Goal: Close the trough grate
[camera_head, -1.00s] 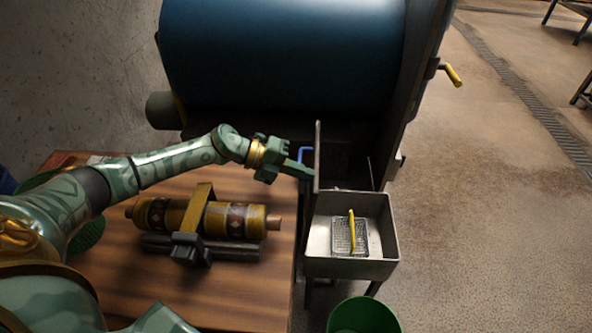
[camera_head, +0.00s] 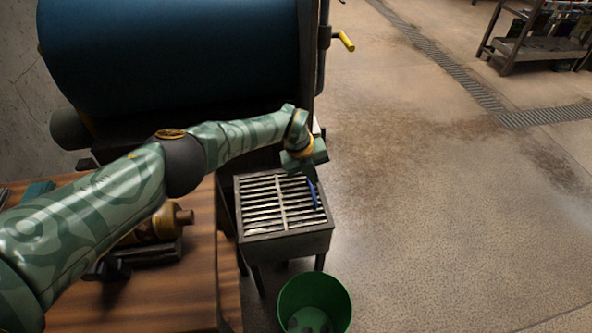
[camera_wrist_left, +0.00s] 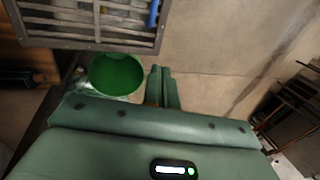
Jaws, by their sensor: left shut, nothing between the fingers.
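The trough grate (camera_head: 281,203), a frame of pale metal slats, lies flat over the top of the trough (camera_head: 287,246). Its blue handle (camera_head: 314,196) is at the right side of the grate. My left gripper (camera_head: 313,177) is at the trough's back right corner, close to the blue handle; I cannot tell from the head view whether they touch. In the left wrist view the fingers (camera_wrist_left: 161,74) are together and empty, with the grate (camera_wrist_left: 85,22) and blue handle (camera_wrist_left: 153,13) above and to the left. The trough's inside is mostly hidden by the grate. My right gripper is not in view.
A green bucket (camera_head: 315,301) stands on the floor in front of the trough. A wooden table (camera_head: 190,295) with a brown cylinder (camera_head: 155,231) is on the left. The blue drum (camera_head: 175,55) is behind. The floor to the right is open.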

